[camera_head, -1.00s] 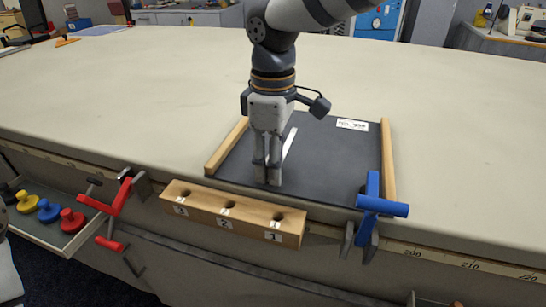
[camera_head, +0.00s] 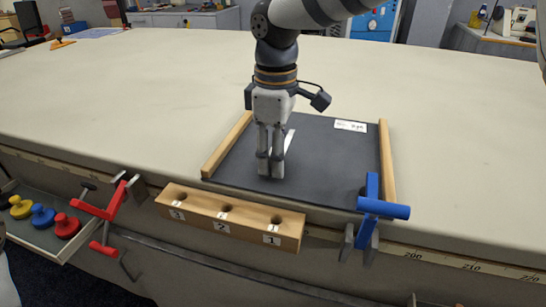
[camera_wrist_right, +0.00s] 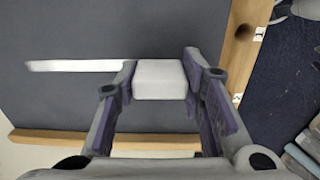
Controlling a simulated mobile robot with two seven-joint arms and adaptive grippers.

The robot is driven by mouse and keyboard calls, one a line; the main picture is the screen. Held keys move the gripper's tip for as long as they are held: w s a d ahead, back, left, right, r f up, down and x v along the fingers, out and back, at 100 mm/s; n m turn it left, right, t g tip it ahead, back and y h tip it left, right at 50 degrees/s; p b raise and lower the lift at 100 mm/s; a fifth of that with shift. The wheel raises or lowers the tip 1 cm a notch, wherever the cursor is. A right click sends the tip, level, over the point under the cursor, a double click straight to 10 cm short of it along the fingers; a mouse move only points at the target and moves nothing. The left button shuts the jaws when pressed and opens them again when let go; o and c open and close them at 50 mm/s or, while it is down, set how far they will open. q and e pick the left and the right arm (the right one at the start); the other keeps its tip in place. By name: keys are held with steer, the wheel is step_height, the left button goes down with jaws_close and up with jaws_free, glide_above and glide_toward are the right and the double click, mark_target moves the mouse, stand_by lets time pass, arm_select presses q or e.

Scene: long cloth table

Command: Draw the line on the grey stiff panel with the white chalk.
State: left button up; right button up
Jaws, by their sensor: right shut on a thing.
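The grey panel (camera_head: 335,165) lies on the table between two wooden rails, near the front edge. My right gripper (camera_head: 271,176) points down over its near left part. In the right wrist view the gripper (camera_wrist_right: 160,85) is shut on the white chalk (camera_wrist_right: 160,78), a pale block between the fingers. A straight white line (camera_wrist_right: 75,65) runs on the panel up to the left finger there. In the head view the line (camera_head: 289,142) shows behind the fingers, which hide its near part. Whether the chalk touches the panel I cannot tell. My left gripper is not in view.
A wooden block with numbered holes (camera_head: 230,218) sits at the front edge. A red clamp (camera_head: 105,208) and a blue clamp (camera_head: 380,208) grip the edge. A tray of coloured knobs (camera_head: 48,243) is at lower left. The cloth table behind the panel is clear.

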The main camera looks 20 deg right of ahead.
mark_target(294, 129)
steer(key=shift+w+d+f+b, duration=0.1)
steer(key=shift+w+d+b, duration=0.1)
steer(key=shift+w+d, duration=0.35)
steer(key=shift+w+d+f+b, duration=0.1)
steer(key=shift+w+d+b, duration=0.2)
steer(key=shift+w, duration=0.5)
steer(key=shift+w+d+b, duration=0.1)
steer(key=shift+w+d, duration=0.4)
steer(key=shift+w, duration=0.15)
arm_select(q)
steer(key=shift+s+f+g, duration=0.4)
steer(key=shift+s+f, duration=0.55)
arm_select(e)
steer(key=shift+w+d+r, duration=0.1)
steer(key=shift+w+d, duration=0.1)
steer(key=shift+w, duration=0.1)
